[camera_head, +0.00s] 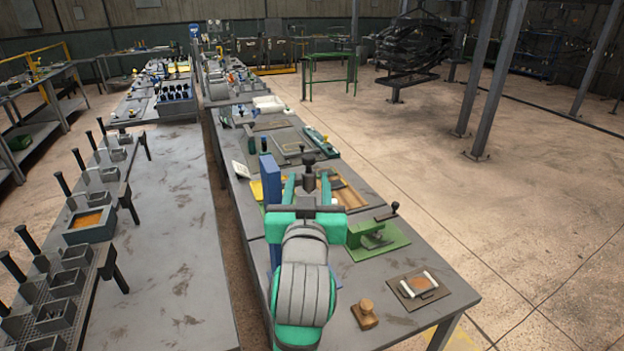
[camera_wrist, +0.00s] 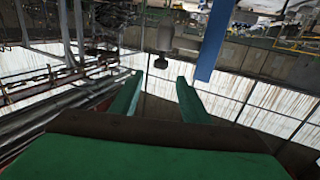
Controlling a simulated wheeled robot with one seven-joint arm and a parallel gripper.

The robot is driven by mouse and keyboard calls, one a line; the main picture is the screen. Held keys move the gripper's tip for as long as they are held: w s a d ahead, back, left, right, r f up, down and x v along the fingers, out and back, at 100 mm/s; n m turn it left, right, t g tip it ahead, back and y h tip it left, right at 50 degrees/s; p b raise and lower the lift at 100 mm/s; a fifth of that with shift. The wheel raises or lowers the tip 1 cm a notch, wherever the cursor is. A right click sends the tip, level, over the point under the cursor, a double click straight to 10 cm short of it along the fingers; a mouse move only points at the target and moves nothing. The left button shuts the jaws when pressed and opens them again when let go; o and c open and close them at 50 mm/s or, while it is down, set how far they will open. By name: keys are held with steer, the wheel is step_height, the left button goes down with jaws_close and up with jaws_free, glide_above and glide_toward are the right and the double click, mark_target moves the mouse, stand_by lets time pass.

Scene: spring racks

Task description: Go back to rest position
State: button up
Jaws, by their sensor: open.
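My gripper (camera_head: 308,178) is at the end of my green and grey arm, above the middle table in the head view. Its two green fingers stand apart and point away from the camera. In the wrist view my gripper (camera_wrist: 160,78) shows spread fingers with nothing held between them. A dark grey knobbed piece (camera_head: 308,160) shows just past the fingers. It also appears beyond the fingertips in the wrist view (camera_wrist: 167,42). I cannot tell how far from it the fingers are. My arm hides part of the tabletop.
A blue upright (camera_head: 268,190) stands just left of my gripper, also visible in the wrist view (camera_wrist: 214,40). A green fixture (camera_head: 376,236), wooden stamp (camera_head: 364,314) and small plate (camera_head: 418,286) are to the right. A left table (camera_head: 180,240) bears a rack of bins. Floor right is open.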

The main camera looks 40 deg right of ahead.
stand_by(0.6)
steer(key=s+a+f+n+t+y, duration=0.1)
steer(key=a+f+n+y, duration=0.1)
steer(key=a+f, duration=0.65)
steer(key=s+a+f+n+t+y, duration=0.15)
steer(key=a+f, duration=0.45)
steer(key=f, duration=0.6)
steer(key=a+f+n+y, duration=0.3)
steer(key=a+f, duration=0.4)
steer(key=f, duration=0.4)
steer(key=s+a+f+n+y, duration=0.2)
steer(key=s+a+f+y, duration=0.2)
steer(key=s+a+f, duration=0.55)
steer(key=s+a+y, duration=0.1)
steer(key=s+a, duration=0.2)
steer(key=s, duration=0.5)
steer(key=s+a+r+y, duration=0.1)
steer(key=s+a, duration=0.3)
steer(key=s, duration=0.5)
